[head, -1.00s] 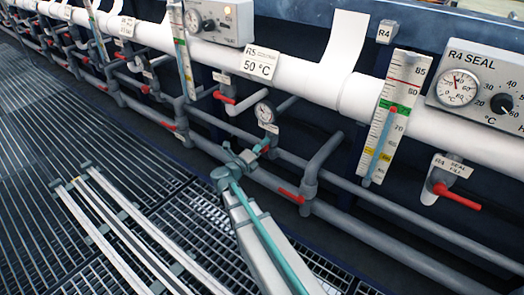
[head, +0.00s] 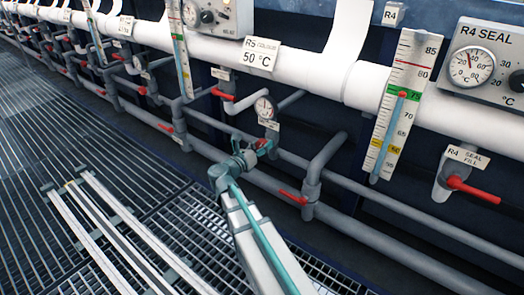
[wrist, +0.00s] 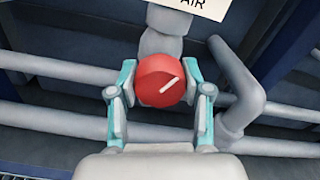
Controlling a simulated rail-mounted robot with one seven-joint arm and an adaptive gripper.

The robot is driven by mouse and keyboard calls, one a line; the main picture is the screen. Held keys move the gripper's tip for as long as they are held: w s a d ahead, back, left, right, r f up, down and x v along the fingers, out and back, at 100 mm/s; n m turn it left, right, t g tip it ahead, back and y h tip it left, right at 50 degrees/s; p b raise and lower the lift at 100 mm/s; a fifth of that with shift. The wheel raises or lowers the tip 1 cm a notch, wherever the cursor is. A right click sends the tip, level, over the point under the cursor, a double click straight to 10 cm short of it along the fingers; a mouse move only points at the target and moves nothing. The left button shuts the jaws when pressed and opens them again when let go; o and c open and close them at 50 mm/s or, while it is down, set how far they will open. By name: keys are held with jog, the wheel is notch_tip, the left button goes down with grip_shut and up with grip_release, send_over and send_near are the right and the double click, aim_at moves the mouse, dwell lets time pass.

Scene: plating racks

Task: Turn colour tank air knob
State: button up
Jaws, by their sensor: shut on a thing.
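The red air knob (wrist: 160,81) has a white pointer line slanting up to the right. It sits on a grey pipe below a white label reading "AIR" (wrist: 190,5). My gripper (wrist: 160,88) has one teal-edged finger on each side of the knob and is shut on it. In the head view my gripper (head: 254,150) is at the pipework below a small round gauge (head: 265,107), with a little of the red knob (head: 262,143) showing. The sign "R5 COLOUR 50 °C" (head: 260,55) is above on the white pipe.
Grey pipes with red-handled valves run around the knob; one red handle (head: 292,196) is just right of my gripper. A bent grey pipe (wrist: 238,85) stands close right of the fingers. The R4 thermometer board (head: 402,105) and seal fill valve (head: 472,190) are farther right.

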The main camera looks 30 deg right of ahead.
jog(key=shift+m+b, duration=0.55)
jog(key=shift+m, duration=0.35)
jog(key=o, duration=1.2)
jog(key=shift+c, duration=0.2)
jog(key=shift+s+a, duration=0.1)
jog(key=v, duration=1.1)
jog(key=shift+a, duration=0.35)
jog(key=shift+s, duration=0.1)
